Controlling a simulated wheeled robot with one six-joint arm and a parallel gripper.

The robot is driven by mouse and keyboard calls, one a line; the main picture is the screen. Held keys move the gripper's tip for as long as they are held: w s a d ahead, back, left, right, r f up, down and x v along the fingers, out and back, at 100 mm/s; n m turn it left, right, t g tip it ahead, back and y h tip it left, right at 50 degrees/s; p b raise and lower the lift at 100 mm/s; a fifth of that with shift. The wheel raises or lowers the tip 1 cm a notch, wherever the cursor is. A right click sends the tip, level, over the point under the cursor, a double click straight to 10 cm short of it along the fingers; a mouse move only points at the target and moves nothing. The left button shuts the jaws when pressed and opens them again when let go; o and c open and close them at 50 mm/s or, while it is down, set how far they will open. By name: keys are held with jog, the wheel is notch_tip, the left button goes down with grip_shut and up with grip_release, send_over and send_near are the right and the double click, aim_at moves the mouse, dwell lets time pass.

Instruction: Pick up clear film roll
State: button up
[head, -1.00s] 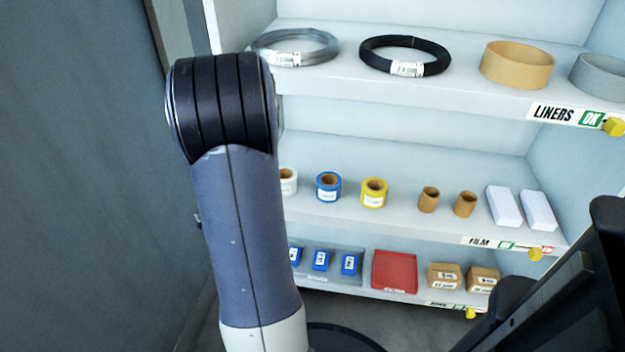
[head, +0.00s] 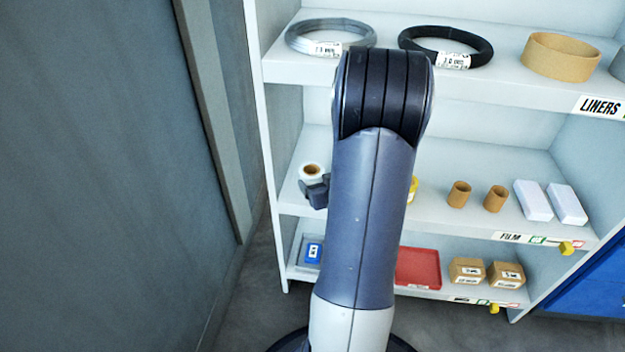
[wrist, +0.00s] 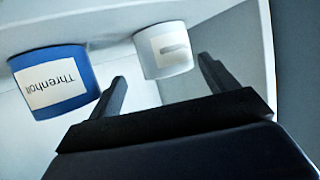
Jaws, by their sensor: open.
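The clear film roll (head: 312,172) is a whitish roll with a brown core, at the left end of the middle shelf in the head view. In the wrist view the clear film roll (wrist: 163,50) has a white label and lies beyond and between the two fingers. My gripper (head: 316,190) is open, partly hidden behind my arm, just in front of the roll. In the wrist view the fingers of my gripper (wrist: 165,85) are apart with nothing between them; whether they touch the roll I cannot tell.
A blue roll (wrist: 55,80) stands close to the left finger in the wrist view. A yellow roll (head: 412,190) is mostly hidden by my arm. Brown cores (head: 459,194) stand further right. The shelf's left side panel (head: 262,120) is close to the clear roll.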

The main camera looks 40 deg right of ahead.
aim_at(316, 181)
jog(key=x, duration=0.1)
jog(key=b+x, duration=0.1)
jog(key=x, duration=0.1)
jog(key=b+x, duration=0.1)
jog(key=x, duration=0.1)
jog(key=shift+w+a+f, duration=0.1)
jog(key=shift+a+f, duration=0.1)
jog(key=shift+a, duration=0.2)
jog(key=shift+w+d, duration=0.1)
jog(key=shift+w, duration=0.15)
jog(key=shift+c, duration=0.3)
jog(key=c, duration=1.1)
